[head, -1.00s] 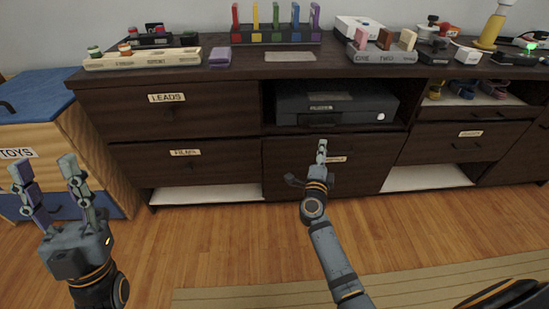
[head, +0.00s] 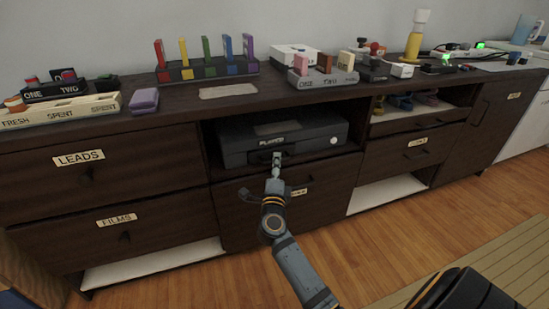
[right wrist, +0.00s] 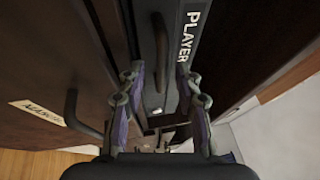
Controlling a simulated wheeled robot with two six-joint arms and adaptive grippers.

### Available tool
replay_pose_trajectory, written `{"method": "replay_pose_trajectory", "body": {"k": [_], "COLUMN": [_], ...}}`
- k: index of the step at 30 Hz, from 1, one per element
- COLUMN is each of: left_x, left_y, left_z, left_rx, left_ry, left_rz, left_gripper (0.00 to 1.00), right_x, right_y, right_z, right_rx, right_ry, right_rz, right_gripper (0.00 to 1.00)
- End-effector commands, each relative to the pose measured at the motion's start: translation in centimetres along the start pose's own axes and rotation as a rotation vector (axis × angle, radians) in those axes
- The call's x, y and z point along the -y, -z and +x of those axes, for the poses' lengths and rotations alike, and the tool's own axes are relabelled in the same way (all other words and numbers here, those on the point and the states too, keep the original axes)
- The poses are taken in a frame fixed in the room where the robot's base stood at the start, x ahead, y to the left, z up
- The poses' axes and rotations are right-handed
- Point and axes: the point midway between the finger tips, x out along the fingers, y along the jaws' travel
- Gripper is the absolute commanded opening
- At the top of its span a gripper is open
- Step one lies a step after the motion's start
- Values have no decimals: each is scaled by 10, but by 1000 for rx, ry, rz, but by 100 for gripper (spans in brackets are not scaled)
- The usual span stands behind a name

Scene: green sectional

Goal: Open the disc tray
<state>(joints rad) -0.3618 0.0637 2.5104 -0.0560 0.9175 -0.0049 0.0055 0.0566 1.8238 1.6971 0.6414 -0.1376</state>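The disc player (head: 240,143), a dark box labelled PLAYER, sits in the open niche of the dark cabinet. Its front looks closed, with a dark handle partly hidden by my right gripper (head: 277,158). In the right wrist view the player's front (right wrist: 205,75) stands on edge, and the dark handle (right wrist: 160,50) runs between the fingers. My right gripper (right wrist: 160,72) is open there, its fingers apart on either side of the handle. I cannot tell whether they touch it. My left gripper is not in view.
A drawer (head: 235,213) with its own handle lies below the player. Drawers labelled LEADS (head: 30,160) and FILMS (head: 60,235) are at the left. The cabinet top holds a rack of coloured blocks (head: 205,68) and other small items.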

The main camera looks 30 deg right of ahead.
Motion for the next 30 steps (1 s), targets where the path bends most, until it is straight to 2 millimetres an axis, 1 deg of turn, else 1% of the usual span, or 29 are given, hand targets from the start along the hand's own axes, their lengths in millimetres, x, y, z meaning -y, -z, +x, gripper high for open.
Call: {"method": "replay_pose_trajectory", "body": {"k": [9, 11, 15, 17, 30], "left_x": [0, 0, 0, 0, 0], "left_y": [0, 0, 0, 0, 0], "left_z": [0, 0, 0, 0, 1], "left_rx": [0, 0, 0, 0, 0], "left_ry": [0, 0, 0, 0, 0], "left_rz": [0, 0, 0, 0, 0], "left_gripper": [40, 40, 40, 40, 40], "right_x": [1, 1, 1, 1, 1], "right_y": [1, 1, 1, 1, 1], "right_z": [0, 0, 0, 0, 0], "right_rx": [1, 1, 1, 1, 1], "right_ry": [-1, -1, -1, -1, -1], "right_rz": [0, 0, 0, 1, 0], "right_gripper": [34, 27, 8, 0, 0]}}
